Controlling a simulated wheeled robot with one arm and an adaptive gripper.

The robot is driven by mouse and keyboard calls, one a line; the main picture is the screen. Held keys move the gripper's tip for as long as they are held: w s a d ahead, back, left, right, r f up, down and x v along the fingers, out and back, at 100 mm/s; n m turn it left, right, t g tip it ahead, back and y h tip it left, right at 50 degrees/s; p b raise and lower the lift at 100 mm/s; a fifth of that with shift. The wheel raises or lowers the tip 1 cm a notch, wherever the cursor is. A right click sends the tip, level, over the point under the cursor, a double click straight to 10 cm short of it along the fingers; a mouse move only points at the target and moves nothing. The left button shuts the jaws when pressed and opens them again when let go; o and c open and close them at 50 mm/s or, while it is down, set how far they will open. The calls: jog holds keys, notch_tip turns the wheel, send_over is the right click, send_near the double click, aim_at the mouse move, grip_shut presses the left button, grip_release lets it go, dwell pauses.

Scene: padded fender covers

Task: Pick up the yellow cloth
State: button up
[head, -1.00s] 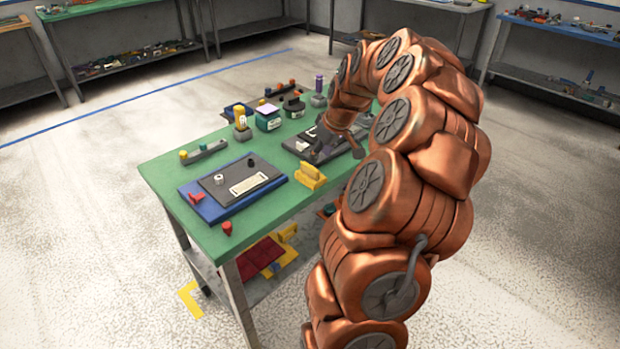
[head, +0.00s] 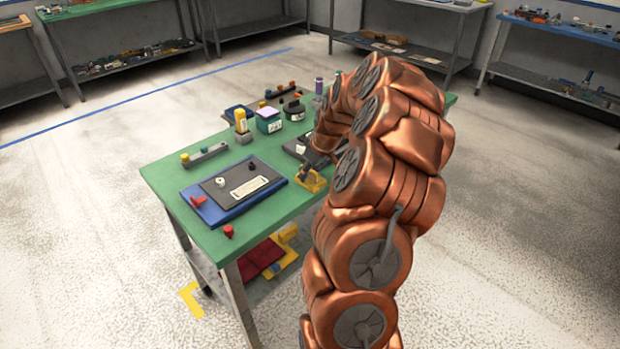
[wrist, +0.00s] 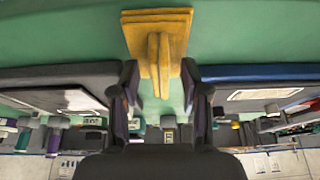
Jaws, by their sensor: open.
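The yellow cloth (head: 313,183) sits on the green table near its front edge, to the right of the blue and grey mats. It has a flat base and a raised upright fold, and it also shows at the top middle of the wrist view (wrist: 157,38). My gripper (head: 307,173) is at the cloth and partly covers it in the head view. In the wrist view my gripper (wrist: 160,78) is open, with the cloth's raised fold between its two fingertips. Green gaps show between the fold and each finger, so it is not gripped.
A grey mat on a blue pad (head: 214,207) lies left of the cloth. Another dark mat (head: 296,149) lies behind it, close to my arm. Bottles, including a yellow one (head: 241,122), stand farther back. A red knob (head: 228,231) is at the front edge.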

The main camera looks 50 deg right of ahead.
aim_at(311, 170)
grip_shut()
dwell(0.5)
jog(key=shift+d+r+b, duration=0.1)
jog(key=shift+r+b, duration=0.4)
jog(key=shift+r, duration=1.2)
jog(key=shift+s+r, duration=0.15)
jog(key=shift+s+a, duration=0.6)
jog(key=shift+a, duration=0.2)
jog(key=s+a+r+b, duration=0.1)
jog(key=s+a+b, duration=0.2)
jog(key=s+a, duration=0.6)
jog(key=shift+s+a+r, duration=0.15)
jog(key=shift+s, duration=0.55)
